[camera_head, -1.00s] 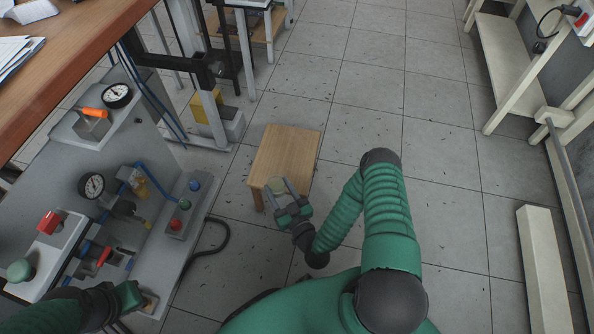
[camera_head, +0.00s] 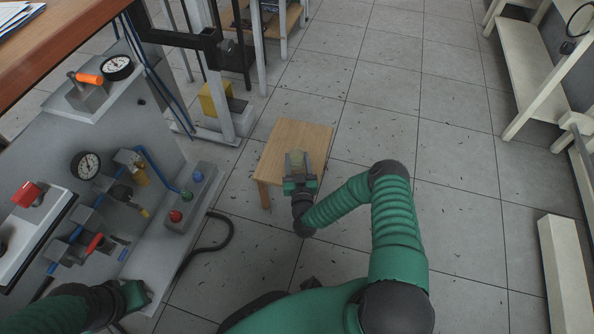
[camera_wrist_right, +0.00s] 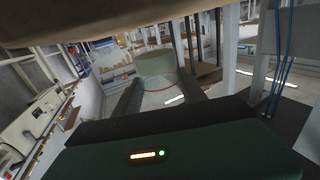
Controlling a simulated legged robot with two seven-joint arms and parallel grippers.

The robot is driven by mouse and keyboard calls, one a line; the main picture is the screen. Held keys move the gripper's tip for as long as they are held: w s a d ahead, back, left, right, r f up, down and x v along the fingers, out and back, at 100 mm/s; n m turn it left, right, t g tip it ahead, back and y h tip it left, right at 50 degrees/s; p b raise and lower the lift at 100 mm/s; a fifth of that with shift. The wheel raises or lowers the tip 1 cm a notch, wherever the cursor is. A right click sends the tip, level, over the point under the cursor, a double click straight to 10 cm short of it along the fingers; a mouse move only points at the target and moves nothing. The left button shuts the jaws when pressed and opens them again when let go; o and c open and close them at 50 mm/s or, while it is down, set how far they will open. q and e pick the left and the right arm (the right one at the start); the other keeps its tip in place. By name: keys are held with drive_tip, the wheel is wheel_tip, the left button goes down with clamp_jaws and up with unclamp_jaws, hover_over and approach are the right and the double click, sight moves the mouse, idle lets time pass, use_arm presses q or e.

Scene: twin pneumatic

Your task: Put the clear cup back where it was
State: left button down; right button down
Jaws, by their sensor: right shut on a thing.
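The clear cup (camera_head: 296,158) is between the fingers of my right gripper (camera_head: 298,168), which is shut on it. In the head view they overlap the small wooden stool (camera_head: 312,135); the height of the cup above the stool top is hard to tell. In the right wrist view the cup (camera_wrist_right: 154,63) shows as a pale, see-through shape between the two dark fingers of the right gripper (camera_wrist_right: 160,88). My left gripper (camera_head: 135,295) is at the lower left, near the grey panel's base; its fingers do not show clearly.
A grey pneumatic panel (camera_head: 60,130) with gauges, valves and coloured buttons stands at left beside a wooden bench (camera_head: 70,40). A black cable (camera_head: 215,245) lies on the floor. Pale shelving (camera_head: 540,80) and a beam (camera_head: 565,270) stand at right. The tiled floor between is clear.

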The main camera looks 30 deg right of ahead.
wheel_tip(320, 180, down, 4)
drive_tip(key=b, duration=0.2)
drive_tip(key=shift+r+b, duration=0.2)
drive_tip(key=shift+b, duration=0.1)
drive_tip(key=shift+r, duration=0.2)
drive_tip(key=c, duration=0.7)
unclamp_jaws()
drive_tip(key=shift+f, duration=0.1)
drive_tip(key=shift+o, duration=0.2)
